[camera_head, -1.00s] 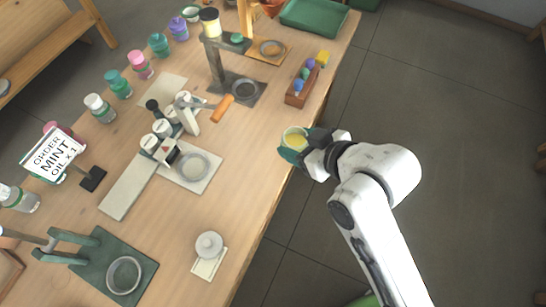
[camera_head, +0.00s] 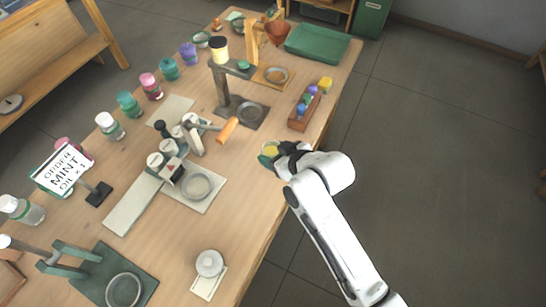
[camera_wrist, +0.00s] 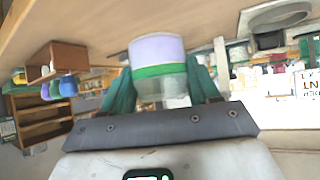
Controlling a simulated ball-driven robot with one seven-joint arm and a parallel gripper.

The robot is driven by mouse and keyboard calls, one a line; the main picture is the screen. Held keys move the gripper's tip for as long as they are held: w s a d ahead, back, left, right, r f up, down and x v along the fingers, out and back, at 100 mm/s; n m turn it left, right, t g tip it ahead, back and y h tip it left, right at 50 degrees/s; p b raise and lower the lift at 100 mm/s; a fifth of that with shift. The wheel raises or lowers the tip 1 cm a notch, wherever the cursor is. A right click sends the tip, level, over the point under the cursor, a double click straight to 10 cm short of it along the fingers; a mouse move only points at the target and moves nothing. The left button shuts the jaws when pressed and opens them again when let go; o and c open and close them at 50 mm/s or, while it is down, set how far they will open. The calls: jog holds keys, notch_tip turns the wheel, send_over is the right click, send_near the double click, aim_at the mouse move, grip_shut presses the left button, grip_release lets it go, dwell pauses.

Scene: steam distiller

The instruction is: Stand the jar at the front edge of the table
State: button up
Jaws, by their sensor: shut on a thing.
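My gripper (camera_head: 274,155) is shut on a small jar (camera_head: 269,149), which shows yellow contents at its open top in the head view. In the wrist view the jar (camera_wrist: 157,50) sits between the green fingers of my gripper (camera_wrist: 160,88), with a pale end and a green band. The wrist picture appears inverted, with the wooden table (camera_wrist: 90,22) across its top. In the head view the jar is over the table (camera_head: 262,185), just inside its right-hand edge. Whether its base touches the wood cannot be told.
A press with an orange handle (camera_head: 227,130) and a plate with a round dish (camera_head: 197,187) lie inward. A lidded white pot (camera_head: 209,263) stands nearer. Bare wood surrounds the jar.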

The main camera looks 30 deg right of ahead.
jog(key=shift+w+f, duration=0.35)
jog(key=shift+w, duration=0.05)
jog(key=shift+w+f+p, duration=0.15)
jog(key=shift+f+p, duration=0.25)
jog(key=shift+f, duration=1.35)
jog(key=shift+f, duration=0.1)
jog(key=o, duration=1.3)
jog(key=shift+c, duration=0.2)
jog(key=v, duration=1.2)
jog(key=s+d+f+m+g+h, duration=0.1)
jog(key=s+f+g, duration=0.1)
jog(key=s, duration=0.4)
jog(key=s+d+f+m+g, duration=0.1)
jog(key=s+d+f+g, duration=0.1)
jog(key=s+g, duration=0.2)
jog(key=s+d+f+m+g+h, duration=0.1)
jog(key=s+d+f+g, duration=0.1)
jog(key=s, duration=0.7)
jog(key=shift+s+d+g+h+b, duration=0.25)
jog(key=shift+s+g+h+b, duration=0.05)
jog(key=shift+g, duration=0.4)
